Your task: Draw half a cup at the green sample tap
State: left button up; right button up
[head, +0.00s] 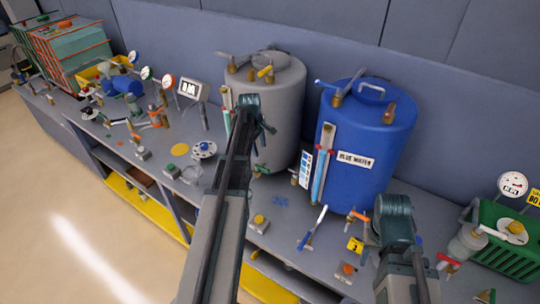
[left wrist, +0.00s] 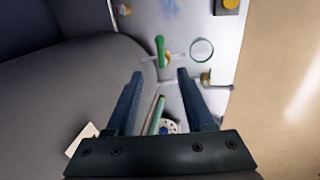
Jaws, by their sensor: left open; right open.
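The grey tank (head: 275,105) stands on the bench, and its side fills the left of the left wrist view (left wrist: 60,100). A green tap handle (left wrist: 160,50) shows low beside the tank, just beyond my fingertips. A clear cup with a green rim (left wrist: 202,50) is right of the handle in the left wrist view; my left arm appears to hide it in the head view. My left gripper (left wrist: 160,75) is open, with nothing between its fingers; its head-view fingers are mostly hidden. My right gripper (head: 418,245) is over the bench's right part, its fingers hard to make out.
A blue tank (head: 365,145) stands right of the grey one. A green crate (head: 505,262) and gauge (head: 512,184) are at far right. The floor in front is clear.

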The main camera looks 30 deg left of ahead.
aim_at(263, 169)
pick_arm(q)
jog(key=shift+a+f, duration=0.1)
jog(key=w+f+b, duration=0.1)
jog(key=f+b, duration=0.8)
jog(key=w+f+b, duration=0.1)
jog(key=f+b, duration=0.3)
jog(key=shift+w+f+b, duration=0.2)
jog(key=shift+w+b, duration=0.1)
jog(key=shift+b, duration=0.1)
jog(key=shift+r, duration=0.1)
jog(key=shift+c, duration=0.2)
grip_shut()
